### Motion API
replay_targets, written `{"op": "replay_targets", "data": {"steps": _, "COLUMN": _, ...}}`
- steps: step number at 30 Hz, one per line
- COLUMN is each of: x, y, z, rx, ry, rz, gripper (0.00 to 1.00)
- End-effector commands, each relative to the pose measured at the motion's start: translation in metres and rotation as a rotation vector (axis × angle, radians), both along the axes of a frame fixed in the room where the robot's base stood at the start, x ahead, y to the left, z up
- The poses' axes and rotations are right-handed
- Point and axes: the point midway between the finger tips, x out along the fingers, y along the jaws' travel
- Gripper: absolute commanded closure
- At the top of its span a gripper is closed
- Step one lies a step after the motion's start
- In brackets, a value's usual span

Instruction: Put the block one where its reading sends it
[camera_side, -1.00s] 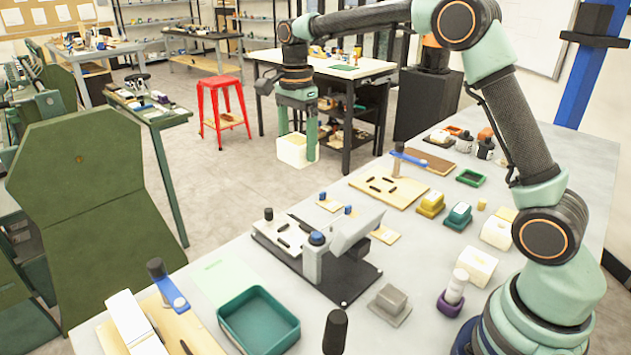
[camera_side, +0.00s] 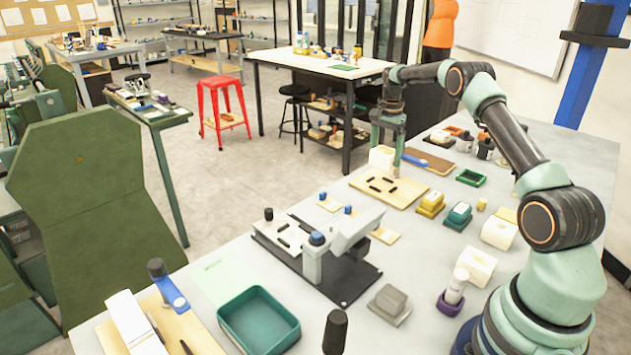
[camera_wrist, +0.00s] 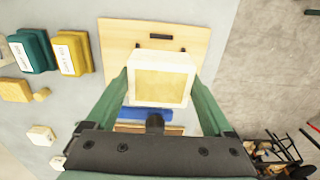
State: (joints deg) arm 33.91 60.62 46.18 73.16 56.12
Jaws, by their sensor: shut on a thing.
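My gripper (camera_side: 384,150) is shut on a cream foam block (camera_side: 381,158) with a tan middle. The block shows between both green fingers in the wrist view (camera_wrist: 160,78); I cannot read any mark on it. It is held by the far end of a wooden board (camera_side: 400,195) with dark slots; whether it touches the board I cannot tell. The board also shows in the wrist view (camera_wrist: 113,45), with a blue bar (camera_wrist: 145,113) partly hidden behind the block. Two more cream blocks, one near (camera_side: 476,267) and one farther (camera_side: 497,235), lie on the table.
Yellow (camera_side: 431,204) and teal (camera_side: 458,216) labelled blocks stand right of the board; their labels are unreadable. A grey fixture (camera_side: 316,258) on a black plate stands mid-table. A teal tray (camera_side: 259,320) is at the front, and a small green tray (camera_side: 471,177) is farther back.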

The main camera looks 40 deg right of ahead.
Motion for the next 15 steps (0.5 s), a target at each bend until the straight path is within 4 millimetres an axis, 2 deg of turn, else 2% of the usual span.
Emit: {"op": "replay_targets", "data": {"steps": 15, "x": -0.001, "y": -0.001, "z": -0.038, "rx": 0.001, "ry": 0.001, "rz": 0.0, "gripper": 0.76}}
